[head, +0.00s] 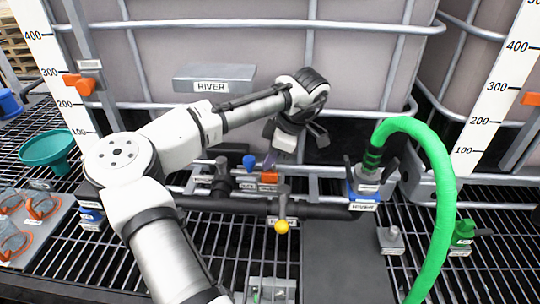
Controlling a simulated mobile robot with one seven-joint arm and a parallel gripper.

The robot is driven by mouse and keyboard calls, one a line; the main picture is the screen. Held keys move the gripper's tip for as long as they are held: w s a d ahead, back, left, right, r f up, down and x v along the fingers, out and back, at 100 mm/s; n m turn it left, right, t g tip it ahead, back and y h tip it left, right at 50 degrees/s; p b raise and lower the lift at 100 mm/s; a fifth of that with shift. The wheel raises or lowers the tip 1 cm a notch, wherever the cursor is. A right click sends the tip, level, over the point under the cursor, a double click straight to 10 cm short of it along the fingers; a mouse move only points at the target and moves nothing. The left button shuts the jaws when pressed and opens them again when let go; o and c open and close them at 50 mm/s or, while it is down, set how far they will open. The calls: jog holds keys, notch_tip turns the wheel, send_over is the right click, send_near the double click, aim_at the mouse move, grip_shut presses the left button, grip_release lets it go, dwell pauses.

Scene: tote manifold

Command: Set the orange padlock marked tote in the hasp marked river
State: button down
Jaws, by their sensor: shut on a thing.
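My gripper (292,137) hangs over the pipework in front of the big pale tank, in the middle of the head view. It is shut on the orange padlock (268,177), which shows as a small orange block below the hand. The grip itself is hidden, and the padlock's mark is too small to read. A grey plate marked RIVER (210,87) is on the tank's front, to the left of my gripper. I cannot make out a hasp for certain.
A black pipe with a yellow-knobbed valve (281,226) runs across below. A thick green hose (445,200) arches at the right. A teal funnel (47,150) and a tray with orange-rimmed items (40,207) lie at the left. The floor is open grating.

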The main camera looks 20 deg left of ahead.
jog(key=shift+f, duration=0.2)
jog(key=c, duration=1.5)
grip_release()
jog(key=shift+d+r, duration=0.1)
jog(key=b+v, duration=0.1)
jog(key=v, duration=1.2)
jog(key=shift+w+r+b, duration=0.1)
jog(key=shift+r+b, duration=0.2)
jog(key=shift+f, duration=0.1)
